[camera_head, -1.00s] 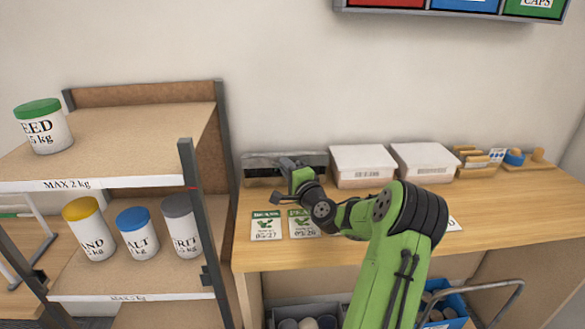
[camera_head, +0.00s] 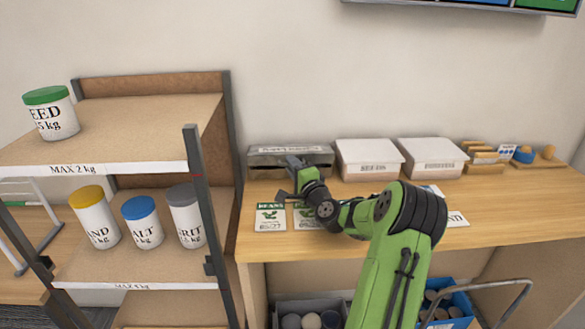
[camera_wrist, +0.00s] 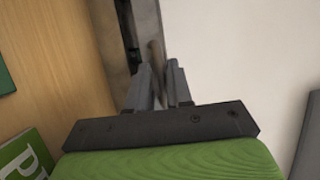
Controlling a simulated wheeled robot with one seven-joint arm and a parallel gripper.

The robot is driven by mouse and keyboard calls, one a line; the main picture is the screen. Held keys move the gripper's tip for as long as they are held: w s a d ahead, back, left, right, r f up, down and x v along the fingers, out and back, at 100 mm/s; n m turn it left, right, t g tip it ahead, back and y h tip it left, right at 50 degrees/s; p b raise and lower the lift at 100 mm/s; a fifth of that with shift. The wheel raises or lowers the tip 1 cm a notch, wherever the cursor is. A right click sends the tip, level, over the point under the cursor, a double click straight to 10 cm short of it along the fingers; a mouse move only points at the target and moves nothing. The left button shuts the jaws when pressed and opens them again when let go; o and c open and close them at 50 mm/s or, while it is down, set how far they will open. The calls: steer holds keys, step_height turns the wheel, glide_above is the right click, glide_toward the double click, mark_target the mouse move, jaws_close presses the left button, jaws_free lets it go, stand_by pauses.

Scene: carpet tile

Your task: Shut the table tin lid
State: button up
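The table tin (camera_head: 258,170) is a long grey metal box against the wall at the left end of the wooden table. Its lid (camera_head: 270,150), a grey strip with lettering, shows along the top back; its exact angle is hard to tell. In the wrist view the tin (camera_wrist: 108,30) shows a dark opening beside its grey wall, so it looks open. My gripper (camera_head: 291,163) is at the tin's front and top, partly covering it. In the wrist view my gripper's (camera_wrist: 158,70) fingers are apart, pointing at the tin's edge; contact cannot be told.
Two white lidded boxes (camera_head: 368,157) (camera_head: 432,156) stand just right of the tin. Seed packets (camera_head: 270,217) lie in front of it. A shelf rack (camera_head: 205,200) with tubs stands close on the left.

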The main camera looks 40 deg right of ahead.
steer(key=shift+o, duration=1.1)
steer(key=shift+w+d+f, duration=0.15)
steer(key=shift+w+f, duration=0.05)
steer(key=shift+w, duration=0.05)
steer(key=shift+s+r, duration=0.1)
steer(key=b+v, duration=0.2)
steer(key=v, duration=1.4)
